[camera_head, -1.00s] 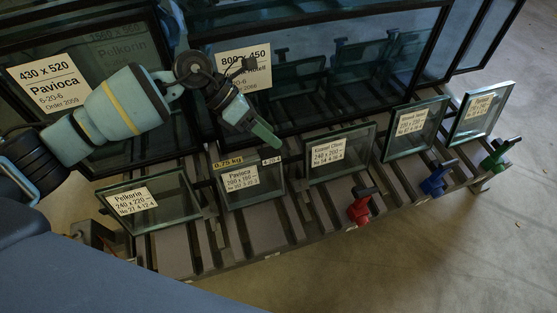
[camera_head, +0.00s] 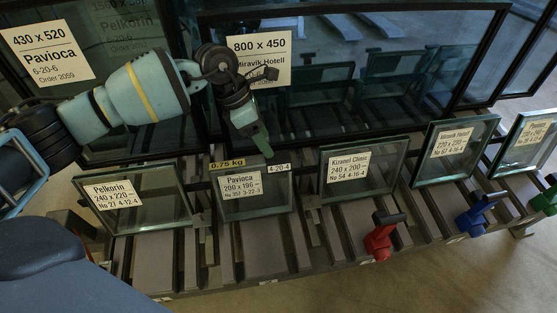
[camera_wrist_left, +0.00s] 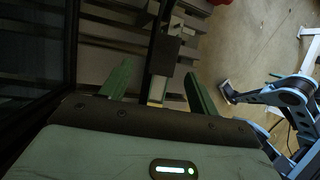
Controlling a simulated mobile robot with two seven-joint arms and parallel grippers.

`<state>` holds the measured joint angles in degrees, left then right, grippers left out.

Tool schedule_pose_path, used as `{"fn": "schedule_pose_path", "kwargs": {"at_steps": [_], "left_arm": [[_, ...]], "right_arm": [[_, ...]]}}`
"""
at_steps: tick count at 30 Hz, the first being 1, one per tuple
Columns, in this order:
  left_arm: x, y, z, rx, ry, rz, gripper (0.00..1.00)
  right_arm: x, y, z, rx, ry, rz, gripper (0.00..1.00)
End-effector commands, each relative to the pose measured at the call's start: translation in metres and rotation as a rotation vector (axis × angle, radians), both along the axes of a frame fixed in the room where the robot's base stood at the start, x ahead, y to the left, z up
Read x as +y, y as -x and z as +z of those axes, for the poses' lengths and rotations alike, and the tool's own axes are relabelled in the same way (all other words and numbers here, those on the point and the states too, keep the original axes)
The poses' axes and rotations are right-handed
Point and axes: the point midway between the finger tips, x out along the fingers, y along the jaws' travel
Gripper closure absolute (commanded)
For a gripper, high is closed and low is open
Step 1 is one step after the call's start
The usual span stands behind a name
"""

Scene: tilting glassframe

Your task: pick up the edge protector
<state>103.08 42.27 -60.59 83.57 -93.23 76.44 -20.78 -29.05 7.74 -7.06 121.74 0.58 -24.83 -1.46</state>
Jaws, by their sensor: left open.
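My left gripper (camera_head: 262,142) is open in the head view, with its green fingers pointing down near the top of the small Pavioca glass pane (camera_head: 262,198). A dark strip lies along this pane's top edge between a yellow 0.75 kg label and a white label. It may be the edge protector (camera_head: 252,165), but I cannot be sure. In the left wrist view the open fingers (camera_wrist_left: 160,88) stand on either side of a narrow dark piece (camera_wrist_left: 165,52) with a pale end. No contact is visible there. My right gripper is not in view.
Other small labelled panes stand in the slatted rack, including Pelkorin (camera_head: 140,200) left and Kiranel (camera_head: 362,178) right. Red (camera_head: 381,238), blue (camera_head: 476,215) and green clamps sit along its front. Large dark-framed glass (camera_head: 350,75) stands close behind my gripper. Floor is clear at the lower right.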

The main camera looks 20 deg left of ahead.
Motion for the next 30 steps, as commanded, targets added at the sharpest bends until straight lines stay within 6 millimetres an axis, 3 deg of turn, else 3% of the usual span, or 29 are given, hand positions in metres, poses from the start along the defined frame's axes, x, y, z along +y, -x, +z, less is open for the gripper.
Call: {"fn": "schedule_pose_path", "kwargs": {"at_steps": [2,11,21,28,30], "left_arm": [[-0.004,0.0,-0.009,0.001,0.001,-0.001,0.39],[-0.01,0.001,-0.018,0.0,0.002,-0.001,0.39],[-0.031,0.002,-0.055,0.002,0.001,0.001,0.39],[-0.032,0.002,-0.055,0.001,0.002,0.002,0.39],[-0.032,0.002,-0.055,0.001,0.002,0.002,0.47]], "right_arm": [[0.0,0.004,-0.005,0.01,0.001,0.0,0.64],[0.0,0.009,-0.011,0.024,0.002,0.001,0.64],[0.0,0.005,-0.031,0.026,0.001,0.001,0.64],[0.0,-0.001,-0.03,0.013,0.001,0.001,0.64],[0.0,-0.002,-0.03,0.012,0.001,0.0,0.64]]}}
